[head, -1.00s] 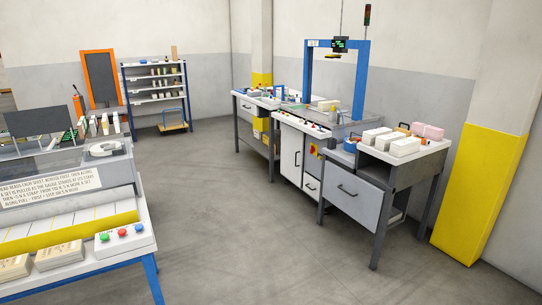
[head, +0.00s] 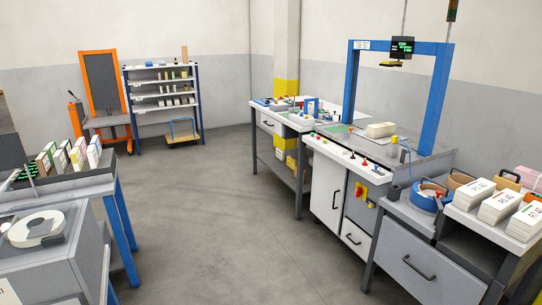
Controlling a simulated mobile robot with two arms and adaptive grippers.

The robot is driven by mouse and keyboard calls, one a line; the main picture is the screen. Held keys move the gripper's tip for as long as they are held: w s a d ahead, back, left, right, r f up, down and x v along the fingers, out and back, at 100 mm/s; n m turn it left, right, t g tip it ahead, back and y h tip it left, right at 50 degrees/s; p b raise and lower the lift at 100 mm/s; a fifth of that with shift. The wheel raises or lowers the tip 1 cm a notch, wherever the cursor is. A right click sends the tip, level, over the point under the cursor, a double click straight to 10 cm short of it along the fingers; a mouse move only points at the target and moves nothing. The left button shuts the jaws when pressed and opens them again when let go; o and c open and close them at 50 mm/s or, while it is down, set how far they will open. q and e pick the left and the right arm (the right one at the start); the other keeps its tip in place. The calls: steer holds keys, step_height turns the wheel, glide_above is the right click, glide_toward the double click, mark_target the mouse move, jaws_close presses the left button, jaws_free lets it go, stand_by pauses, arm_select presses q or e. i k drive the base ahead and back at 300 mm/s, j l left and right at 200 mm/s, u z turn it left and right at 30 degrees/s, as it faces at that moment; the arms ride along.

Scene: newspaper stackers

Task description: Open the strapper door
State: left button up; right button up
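The strapper (head: 380,145) stands right of centre in the head view, a grey and white cabinet with a blue arch (head: 436,95) over its top. The white strapper door (head: 325,190) is on its front left and looks shut, flush with the cabinet. A dark vertical handle (head: 335,199) sits near the door's right edge. A yellow and red switch (head: 361,190) is on the grey panel to the right of the door. A drawer (head: 356,238) with a dark handle lies below that panel. Neither of my grippers shows in the view.
A bench with a grey drawer (head: 420,266), bundles and a blue strap roll (head: 428,196) adjoins on the right. A workbench (head: 282,125) stands behind left. Machine tables (head: 60,262) stand at the left. Shelves (head: 162,97) are at the back. The floor (head: 225,220) between is clear.

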mark_target(330, 177)
steer(key=i+z, duration=0.1)
steer(key=i, duration=0.45)
steer(key=i+j+z, duration=0.1)
steer(key=i, duration=0.45)
steer(key=i+j+z, duration=0.1)
steer(key=i, duration=0.4)
steer(key=i+j+z, duration=0.1)
steer(key=i, duration=0.45)
steer(key=j, duration=0.1)
